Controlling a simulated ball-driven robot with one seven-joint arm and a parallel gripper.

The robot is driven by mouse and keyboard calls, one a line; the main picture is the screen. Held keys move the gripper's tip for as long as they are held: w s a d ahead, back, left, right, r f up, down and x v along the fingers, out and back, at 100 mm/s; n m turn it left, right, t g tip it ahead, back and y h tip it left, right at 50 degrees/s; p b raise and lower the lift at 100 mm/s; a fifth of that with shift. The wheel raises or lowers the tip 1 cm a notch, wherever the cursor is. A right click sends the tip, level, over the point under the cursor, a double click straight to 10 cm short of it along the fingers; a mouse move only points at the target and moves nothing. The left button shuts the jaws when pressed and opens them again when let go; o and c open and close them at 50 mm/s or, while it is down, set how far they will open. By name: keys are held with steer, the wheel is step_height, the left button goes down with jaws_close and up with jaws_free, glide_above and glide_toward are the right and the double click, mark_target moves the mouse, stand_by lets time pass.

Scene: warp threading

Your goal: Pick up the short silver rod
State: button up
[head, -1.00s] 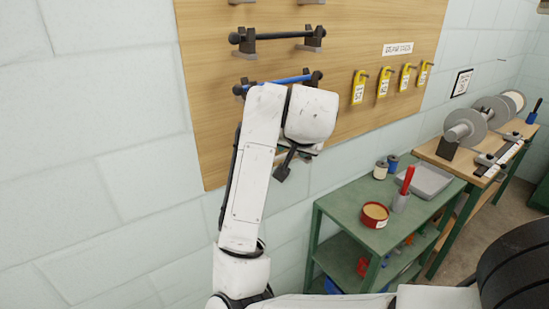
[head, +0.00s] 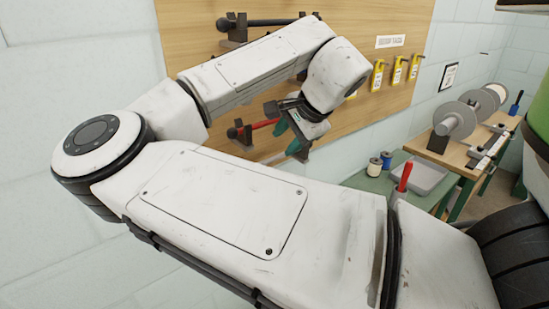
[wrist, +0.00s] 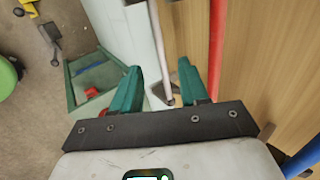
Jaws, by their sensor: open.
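In the wrist view a pale silver rod (wrist: 157,40) runs down from the top edge, its end lying between the two teal fingers of my gripper (wrist: 159,68). The fingers are apart and do not visibly grip the rod; how deep it sits between them I cannot tell. In the head view my gripper (head: 286,137) is in front of the wooden wall board, near the red rod (head: 263,125). The silver rod cannot be made out there, behind my arm.
The red rod runs close by my right finger in the wrist view (wrist: 217,40), and a blue rod (wrist: 304,160) is at lower right. Dark rod brackets (head: 237,132) jut from the board (head: 190,40). A green table (head: 375,180) with spools stands to the right.

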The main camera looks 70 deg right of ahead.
mark_target(273, 158)
steer(key=p+x, duration=0.1)
steer(key=x, duration=0.7)
steer(key=shift+d+f, duration=0.1)
steer(key=shift+f, duration=0.1)
jaws_close()
stand_by(0.4)
